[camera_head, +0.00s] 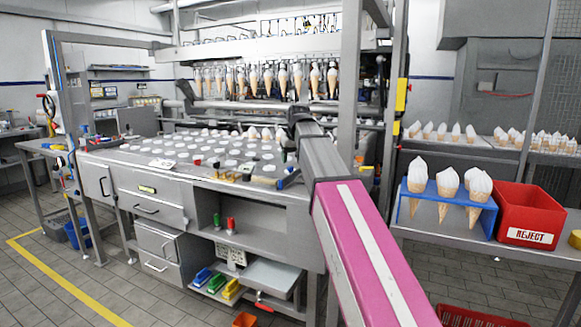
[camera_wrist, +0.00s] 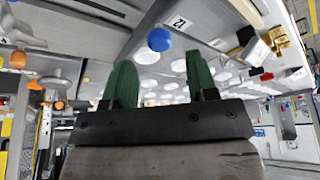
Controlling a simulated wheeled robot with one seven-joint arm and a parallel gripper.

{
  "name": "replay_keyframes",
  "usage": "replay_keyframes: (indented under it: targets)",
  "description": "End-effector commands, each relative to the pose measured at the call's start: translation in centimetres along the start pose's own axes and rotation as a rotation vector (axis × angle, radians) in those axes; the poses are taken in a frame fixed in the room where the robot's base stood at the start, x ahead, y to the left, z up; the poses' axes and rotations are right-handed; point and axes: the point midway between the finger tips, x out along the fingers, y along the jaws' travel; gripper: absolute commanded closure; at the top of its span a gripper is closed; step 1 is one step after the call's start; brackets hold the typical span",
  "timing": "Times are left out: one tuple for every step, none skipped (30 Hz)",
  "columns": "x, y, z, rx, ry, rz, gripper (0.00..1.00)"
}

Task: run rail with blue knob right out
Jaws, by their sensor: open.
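The blue knob (camera_wrist: 159,39) shows in the wrist view, just beyond and between my two green fingertips. It sits by a grey metal bar (camera_wrist: 152,18), beside a plate marked 12. Whether this bar is the rail itself I cannot tell. My gripper (camera_wrist: 160,66) is open, with its fingers well apart and nothing between them. The knob looks apart from both fingers. In the head view my pink and grey arm reaches to the right end of the steel worktop (camera_head: 150,182), and my gripper cannot be made out there.
White round discs sit in the worktop. Brass and red fittings (camera_wrist: 270,42) stand right of the knob in the wrist view. Cones hang from a rack (camera_head: 270,80) behind. At right stand a blue cone holder (camera_head: 445,205) and a red reject bin (camera_head: 530,212).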

Motion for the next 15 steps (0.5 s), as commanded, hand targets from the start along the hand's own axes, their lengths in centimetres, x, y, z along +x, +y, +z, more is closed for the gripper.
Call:
replay_keyframes:
  targets:
    - [0.9, 0.0, 0.0, 0.000, -0.001, 0.000, 0.47]
    - [1.3, 0.0, 0.0, 0.000, 0.000, 0.000, 0.47]
    - [1.8, 0.0, 0.0, 0.000, 0.000, 0.000, 0.47]
    - [2.2, 0.0, 0.0, 0.000, -0.001, 0.000, 0.47]
    - [2.5, 0.0, 0.0, 0.000, -0.001, 0.000, 0.47]
    - [2.9, 0.0, 0.0, 0.000, -0.001, 0.000, 0.47]
    - [3.2, 0.0, 0.0, 0.000, 0.000, 0.000, 0.47]
    - [3.4, 0.0, 0.0, 0.000, 0.001, 0.000, 0.47]
    - [3.6, 0.0, 0.0, 0.000, 0.001, 0.000, 0.47]
    - [3.8, 0.0, 0.0, 0.000, 0.001, 0.000, 0.47]
    - [3.9, 0.0, 0.0, 0.000, 0.001, 0.000, 0.47]
    - [4.1, 0.0, 0.0, 0.000, 0.001, 0.000, 0.47]
    - [4.1, 0.0, 0.0, 0.000, 0.001, 0.000, 0.47]
    - [4.2, 0.0, 0.0, 0.000, 0.001, 0.000, 0.47]
    - [4.2, 0.0, 0.0, 0.000, 0.001, 0.000, 0.47]
